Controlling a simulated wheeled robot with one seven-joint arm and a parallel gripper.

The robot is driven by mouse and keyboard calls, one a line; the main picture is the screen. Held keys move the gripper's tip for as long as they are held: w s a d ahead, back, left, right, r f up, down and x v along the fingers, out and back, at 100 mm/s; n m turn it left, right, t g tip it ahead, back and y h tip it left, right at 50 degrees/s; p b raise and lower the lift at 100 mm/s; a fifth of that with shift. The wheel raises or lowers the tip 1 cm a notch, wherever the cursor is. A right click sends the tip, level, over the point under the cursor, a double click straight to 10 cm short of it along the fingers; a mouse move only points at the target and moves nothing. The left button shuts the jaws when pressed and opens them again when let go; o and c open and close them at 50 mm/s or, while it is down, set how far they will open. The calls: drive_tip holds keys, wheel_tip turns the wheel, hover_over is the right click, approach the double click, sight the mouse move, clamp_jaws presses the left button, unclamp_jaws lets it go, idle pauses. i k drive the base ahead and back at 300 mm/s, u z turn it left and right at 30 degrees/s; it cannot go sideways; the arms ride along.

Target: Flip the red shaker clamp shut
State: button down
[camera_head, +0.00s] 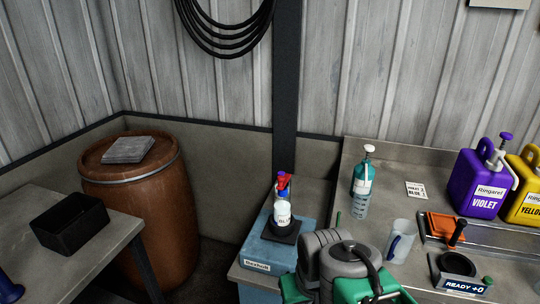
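The shaker is a blue box (262,252) with a small white label on its front, at the middle bottom of the head view. A black pad (270,231) sits on top of it. A white bottle (282,213) with a partly readable label stands upright on the pad. The red clamp (284,181) shows at the bottle's top, beside a small blue part; it is too small to tell whether it touches the bottle. My grey and green arm is at the bottom centre, right of the shaker. My gripper's fingers do not show.
On the right bench stand a teal pump bottle (361,184), a clear beaker (401,241), a violet jug (481,183), a yellow jug (527,196) and a READY display unit (461,272). Left are a rusty barrel (140,208) and a black bin (69,223). A dark post stands behind the shaker.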

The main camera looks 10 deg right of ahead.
sight(282, 181)
drive_tip(key=k, duration=1.2)
drive_tip(key=z, duration=0.25)
drive_tip(key=i, duration=0.95)
drive_tip(key=u, duration=0.7)
drive_tip(key=i, duration=0.85)
drive_tip(key=u, duration=0.7)
